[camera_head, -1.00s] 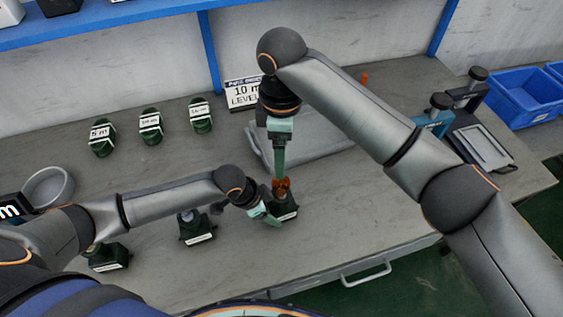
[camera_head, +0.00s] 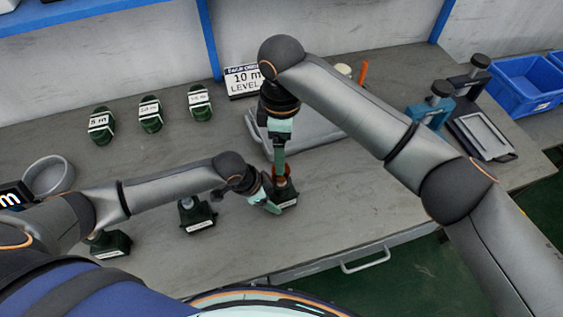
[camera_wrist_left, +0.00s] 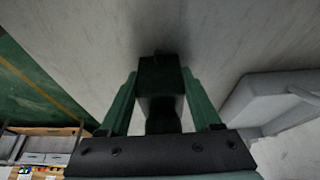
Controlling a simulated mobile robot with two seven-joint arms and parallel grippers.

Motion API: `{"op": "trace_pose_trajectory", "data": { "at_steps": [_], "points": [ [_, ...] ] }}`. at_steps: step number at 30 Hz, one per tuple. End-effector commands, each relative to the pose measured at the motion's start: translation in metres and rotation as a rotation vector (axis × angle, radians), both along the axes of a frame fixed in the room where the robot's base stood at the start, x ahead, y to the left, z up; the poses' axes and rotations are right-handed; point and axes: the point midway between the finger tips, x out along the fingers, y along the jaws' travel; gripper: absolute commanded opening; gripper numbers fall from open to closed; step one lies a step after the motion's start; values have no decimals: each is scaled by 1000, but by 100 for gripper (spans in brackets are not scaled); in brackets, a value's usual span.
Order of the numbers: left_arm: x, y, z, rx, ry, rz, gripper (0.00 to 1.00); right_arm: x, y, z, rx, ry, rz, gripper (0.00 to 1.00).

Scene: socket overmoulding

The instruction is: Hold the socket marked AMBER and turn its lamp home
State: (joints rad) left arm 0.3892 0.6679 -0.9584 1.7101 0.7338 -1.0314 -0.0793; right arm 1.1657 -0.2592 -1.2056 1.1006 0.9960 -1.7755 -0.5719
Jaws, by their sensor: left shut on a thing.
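A dark green socket (camera_head: 287,196) with a white label too small to read stands on the bench. My left gripper (camera_head: 270,201) is shut on its side. In the left wrist view the dark socket body (camera_wrist_left: 160,78) sits between the two green fingers. An orange lamp (camera_head: 281,171) is at the top of this socket, mostly hidden by my right gripper (camera_head: 280,168). The right gripper points straight down at the lamp. Its fingers overlap in this view, so I cannot tell whether they grip it.
Two more dark sockets, one at middle left (camera_head: 197,214) and one at far left (camera_head: 108,243), stand on the bench. Several green labelled pieces (camera_head: 150,115) stand behind. A grey tray (camera_head: 315,133) lies behind the right gripper. A sign (camera_head: 243,82) stands at the back.

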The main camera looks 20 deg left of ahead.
Motion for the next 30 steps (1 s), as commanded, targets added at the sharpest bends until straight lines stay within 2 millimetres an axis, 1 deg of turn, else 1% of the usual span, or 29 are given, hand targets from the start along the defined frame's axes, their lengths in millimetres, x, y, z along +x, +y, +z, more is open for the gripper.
{"op": "trace_pose_trajectory", "data": {
  "at_steps": [1,3,6,9,12,15,22,23,30],
  "points": [
    [0,0,0,-1,-1,0,3,0,-1,-12,-3,2,-1,84],
    [0,0,0,-1,-1,0,3,0,-1,-25,-3,2,-1,84],
    [0,0,0,-1,-1,0,3,0,-1,-42,-1,2,-2,84],
    [0,0,0,-1,-1,0,3,0,0,-54,-1,0,-2,84],
    [0,0,0,-1,-1,0,3,0,0,-61,-1,0,0,84],
    [0,0,0,-1,-1,0,3,0,0,-65,0,-1,0,84],
    [0,0,0,-1,-1,0,3,0,0,-65,0,-1,0,84],
    [0,0,0,-1,-1,0,3,0,0,-65,0,-1,0,82],
    [0,0,0,-1,-1,0,3,0,0,-65,0,-1,0,55]
  ]
}}
